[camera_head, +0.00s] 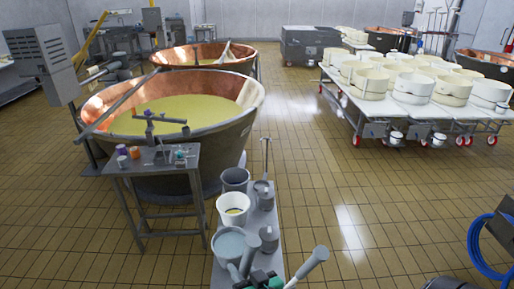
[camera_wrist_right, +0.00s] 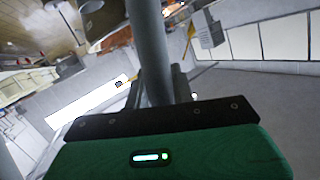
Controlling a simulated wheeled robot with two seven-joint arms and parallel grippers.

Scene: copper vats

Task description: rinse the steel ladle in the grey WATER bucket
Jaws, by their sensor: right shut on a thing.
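The grey water bucket (camera_head: 230,243) stands on the near part of a narrow grey bench, full of pale blue-grey liquid. My right gripper (camera_head: 266,279), with green parts, is at the bottom edge, just near and right of this bucket. It is shut on a grey shaft, which I take as the steel ladle's handle; the shaft (camera_wrist_right: 148,50) rises through the right wrist view. I cannot make out the ladle's bowl clearly or tell whether it is in the water. Thick grey rods show beside the gripper. My left gripper is not in view.
A white bucket (camera_head: 232,209) with yellowish contents and a dark grey bucket (camera_head: 235,180) stand behind the water bucket. Dark grey pots (camera_head: 268,239) line the bench's right side. A copper vat (camera_head: 225,130) of yellow liquid is behind left.

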